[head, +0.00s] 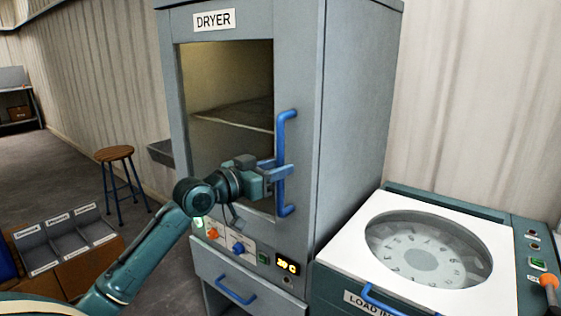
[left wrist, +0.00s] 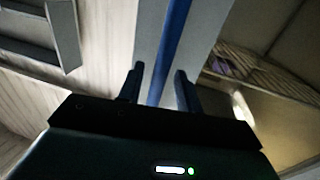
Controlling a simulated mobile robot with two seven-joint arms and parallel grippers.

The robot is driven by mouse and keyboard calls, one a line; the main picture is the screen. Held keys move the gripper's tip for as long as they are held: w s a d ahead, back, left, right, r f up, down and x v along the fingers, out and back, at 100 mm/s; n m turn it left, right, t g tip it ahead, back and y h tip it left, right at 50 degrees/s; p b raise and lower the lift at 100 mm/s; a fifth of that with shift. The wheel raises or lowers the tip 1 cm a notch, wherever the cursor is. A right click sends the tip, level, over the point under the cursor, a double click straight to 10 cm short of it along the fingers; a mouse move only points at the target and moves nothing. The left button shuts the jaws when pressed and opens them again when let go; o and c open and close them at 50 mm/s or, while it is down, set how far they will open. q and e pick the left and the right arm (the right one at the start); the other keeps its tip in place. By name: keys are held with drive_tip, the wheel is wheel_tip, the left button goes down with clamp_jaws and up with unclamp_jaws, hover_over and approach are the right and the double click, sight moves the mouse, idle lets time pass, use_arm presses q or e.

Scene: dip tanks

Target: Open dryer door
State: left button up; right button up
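The grey dryer (head: 348,130) stands in the middle of the head view with its windowed door (head: 299,75) closed. A blue vertical bar handle (head: 284,132) is on the door's right side. My left gripper (head: 284,172) is at the handle's middle. In the left wrist view the handle (left wrist: 172,40) runs between the two fingers of my left gripper (left wrist: 160,88), with a small gap showing on each side. The fingers are open around the bar. My right gripper is in neither view.
A white-topped machine with a round window (head: 335,270) stands right of the dryer. Below the door are control knobs, a lit display (head: 288,266) and a drawer with a blue handle (head: 236,292). A stool (head: 114,154) and divided trays (head: 66,243) are at the left.

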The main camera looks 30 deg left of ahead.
use_arm(q)
drive_tip(key=shift+w+d, duration=0.25)
drive_tip(key=shift+w, duration=0.45)
drive_tip(key=shift+c, duration=0.3)
clamp_jaws()
